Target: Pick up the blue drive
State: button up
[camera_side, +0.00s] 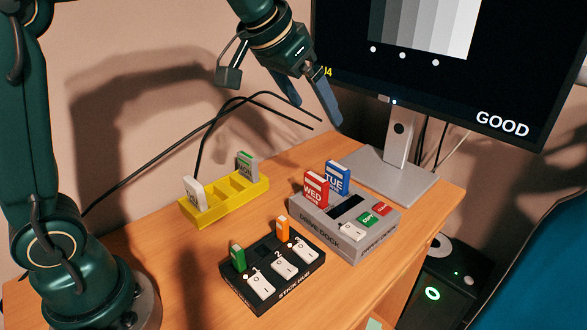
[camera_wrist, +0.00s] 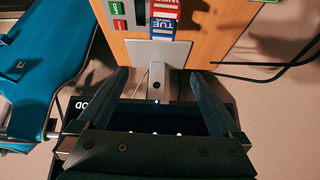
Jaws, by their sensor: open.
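The blue drive (camera_side: 337,178), labelled TUE, stands upright in a slot of the grey drive dock (camera_side: 350,238), behind a red drive (camera_side: 315,190) labelled WED. In the wrist view the blue drive (camera_wrist: 163,27) is at the top, beside the red drive (camera_wrist: 165,5). My gripper (camera_side: 314,112) is open and empty, in the air above and behind the dock, near the monitor. The wrist view shows its two fingers (camera_wrist: 158,77) spread apart, with the monitor stand between them and the drive beyond. The drive's lower end is hidden in the dock.
A yellow rack (camera_side: 228,203) holds a white drive (camera_side: 195,193) and a grey-green drive (camera_side: 247,165). A black stick hub (camera_side: 272,273) holds a green stick (camera_side: 238,257) and an orange stick (camera_side: 282,229). The monitor (camera_side: 455,65) stands behind the dock on its stand (camera_side: 385,172). Black cables run along the wall.

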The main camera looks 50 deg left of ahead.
jog(key=g, duration=0.1)
send_near(339, 165)
jog(key=w, duration=0.2)
jog(key=shift+g, duration=0.6)
jog(key=x, duration=0.3)
jog(key=s+x, duration=0.1)
jog(key=x, duration=0.1)
jog(key=shift+w+f, duration=0.2)
jog(key=shift+f, duration=0.25)
jog(key=shift+x, duration=2.55)
jog(key=c, duration=1.5)
jog(key=shift+r, duration=0.15)
